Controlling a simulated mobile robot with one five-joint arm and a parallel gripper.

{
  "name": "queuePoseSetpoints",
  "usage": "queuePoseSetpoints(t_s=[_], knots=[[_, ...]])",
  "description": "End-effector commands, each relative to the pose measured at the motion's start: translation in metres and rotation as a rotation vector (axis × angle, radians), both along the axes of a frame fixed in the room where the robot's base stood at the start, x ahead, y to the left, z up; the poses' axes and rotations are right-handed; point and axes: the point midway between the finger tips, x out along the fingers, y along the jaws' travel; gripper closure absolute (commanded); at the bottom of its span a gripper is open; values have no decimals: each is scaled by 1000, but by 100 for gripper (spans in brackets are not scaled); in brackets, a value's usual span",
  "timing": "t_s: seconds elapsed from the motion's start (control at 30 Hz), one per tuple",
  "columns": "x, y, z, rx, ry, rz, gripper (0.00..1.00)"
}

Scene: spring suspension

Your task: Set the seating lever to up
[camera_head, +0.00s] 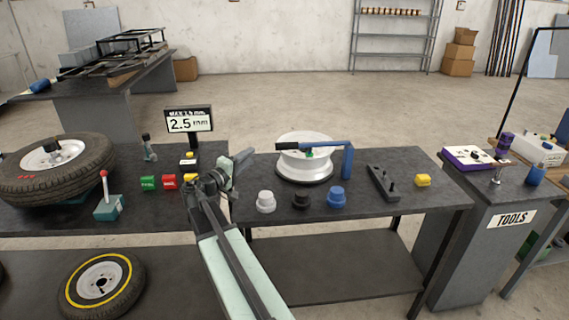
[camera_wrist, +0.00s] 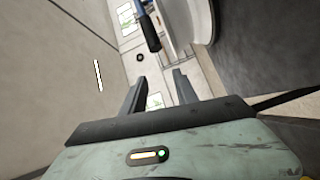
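A lever with a red knob (camera_head: 104,178) stands roughly upright on a teal box (camera_head: 108,208) on the left bench, in front of the tire. A blue arm with a black grip (camera_head: 300,146) lies level over a white wheel rim (camera_head: 305,165) on the middle bench. No label shows which of these is the seating lever. My gripper (camera_head: 243,160) is in the air left of the rim, apart from both. In the wrist view, its two fingers (camera_wrist: 158,88) are spread with nothing between them. The black grip (camera_wrist: 149,34) and the rim (camera_wrist: 199,22) are beyond them.
A tire on a rim (camera_head: 60,170) lies on the left bench. A sign reading 2.5 mm (camera_head: 190,122) stands behind colored blocks. White, black and blue knobs (camera_head: 301,199) line the front of the middle bench.

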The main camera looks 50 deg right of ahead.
Motion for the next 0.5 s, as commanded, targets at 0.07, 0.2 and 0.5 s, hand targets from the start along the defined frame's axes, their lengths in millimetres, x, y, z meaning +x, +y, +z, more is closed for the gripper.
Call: queuePoseSetpoints(t_s=[0.07,0.2,0.5], knots=[[-14,-46,-18,-108,30,-51,64],[-36,-78,-18,-149,47,-101,64],[-37,-99,-10,-149,48,-110,64]])
